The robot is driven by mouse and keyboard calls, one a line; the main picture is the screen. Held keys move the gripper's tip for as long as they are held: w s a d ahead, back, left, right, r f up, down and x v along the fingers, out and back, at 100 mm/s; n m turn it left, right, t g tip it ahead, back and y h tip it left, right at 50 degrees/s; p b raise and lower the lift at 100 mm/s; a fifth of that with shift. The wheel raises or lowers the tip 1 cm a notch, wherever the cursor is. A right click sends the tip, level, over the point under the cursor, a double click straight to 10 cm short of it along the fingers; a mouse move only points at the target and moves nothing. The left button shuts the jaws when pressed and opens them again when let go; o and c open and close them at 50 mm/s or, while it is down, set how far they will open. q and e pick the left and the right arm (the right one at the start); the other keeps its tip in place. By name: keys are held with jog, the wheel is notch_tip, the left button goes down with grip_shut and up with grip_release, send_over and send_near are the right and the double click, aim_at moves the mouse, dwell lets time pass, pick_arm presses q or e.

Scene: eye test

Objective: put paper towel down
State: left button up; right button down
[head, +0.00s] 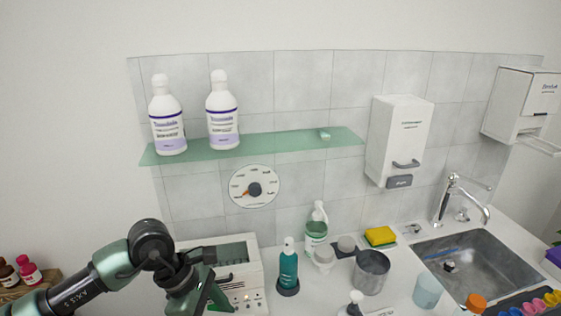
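I cannot make out a loose paper towel anywhere in the head view. A white wall dispenser (519,103) hangs at the far right, with a pale flat piece (542,145) sticking out at its lower right; I cannot tell whether that is paper. My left arm comes in from the lower left. Its dark and green gripper (218,297) is at the bottom edge, in front of a white box-shaped device (252,275). The fingers are partly cut off, so their opening and anything held are unclear. My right gripper is out of view.
A glass shelf (285,142) holds two white bottles (168,115). A teal pump bottle (288,268), a metal cup (371,272), a yellow sponge (380,236) and a light-blue cup (428,291) stand on the counter. A sink (480,262) is at right. Another dispenser (400,135) hangs above.

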pick_arm(q)
jog(key=shift+s+r+m+g, duration=0.1)
jog(key=shift+s+m+g, duration=0.25)
jog(key=shift+m, duration=0.45)
jog(key=s+a+r+m+g+y, duration=0.4)
jog(key=s+m, duration=0.3)
jog(key=m, duration=0.9)
jog(key=shift+a+y, duration=0.3)
jog(key=shift+y, duration=0.1)
